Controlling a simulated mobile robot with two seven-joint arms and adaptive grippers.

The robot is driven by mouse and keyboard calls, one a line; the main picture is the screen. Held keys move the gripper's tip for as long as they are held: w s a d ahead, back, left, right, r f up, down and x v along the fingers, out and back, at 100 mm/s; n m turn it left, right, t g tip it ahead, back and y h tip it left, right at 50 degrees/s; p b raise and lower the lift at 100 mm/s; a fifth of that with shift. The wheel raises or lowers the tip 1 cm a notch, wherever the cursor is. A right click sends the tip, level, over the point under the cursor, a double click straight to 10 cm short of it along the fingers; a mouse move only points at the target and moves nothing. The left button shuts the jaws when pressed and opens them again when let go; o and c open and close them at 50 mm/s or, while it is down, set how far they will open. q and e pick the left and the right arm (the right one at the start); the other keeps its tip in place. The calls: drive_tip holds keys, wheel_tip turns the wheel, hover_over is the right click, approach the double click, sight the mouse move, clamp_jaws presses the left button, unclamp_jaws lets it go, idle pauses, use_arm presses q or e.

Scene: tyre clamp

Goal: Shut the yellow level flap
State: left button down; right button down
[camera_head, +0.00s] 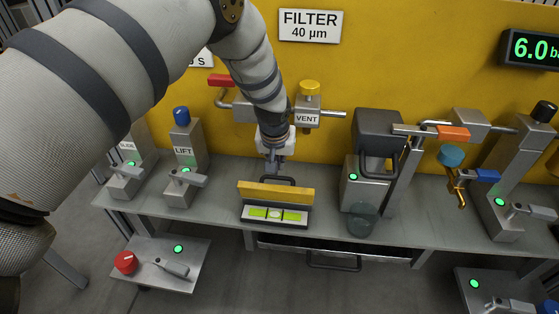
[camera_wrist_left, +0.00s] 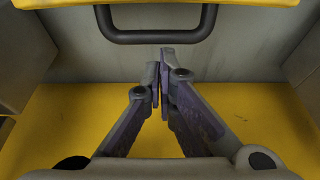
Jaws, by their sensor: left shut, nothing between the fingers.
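The yellow level flap (camera_head: 275,192) is a yellow strip along the top of a small block in the middle of the grey shelf. A green level vial (camera_head: 275,214) shows on the block's front face, uncovered. A black bar handle (camera_head: 290,180) stands at the flap's back side; it also shows in the left wrist view (camera_wrist_left: 155,38), below a yellow edge (camera_wrist_left: 240,3). My left gripper (camera_head: 272,170) points down behind the flap, close to the handle. Its fingers (camera_wrist_left: 161,65) are shut and empty, with their tips just short of the handle. Whether they touch anything is unclear. My right gripper is not in view.
A LIFT post (camera_head: 183,155) with a blue knob stands left on the shelf (camera_head: 215,180). A grey block with a dark cap (camera_head: 378,130) stands right. VENT valve (camera_head: 307,112) is on the yellow wall behind my arm. A drawer handle (camera_head: 333,262) is below the shelf.

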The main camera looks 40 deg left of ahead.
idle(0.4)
use_arm(q)
drive_tip(key=shift+s+d+r+t+y+p, duration=0.2)
drive_tip(key=shift+s+t+y+p, duration=0.15)
drive_tip(key=shift+t+p, duration=0.35)
drive_tip(key=shift+y, duration=0.25)
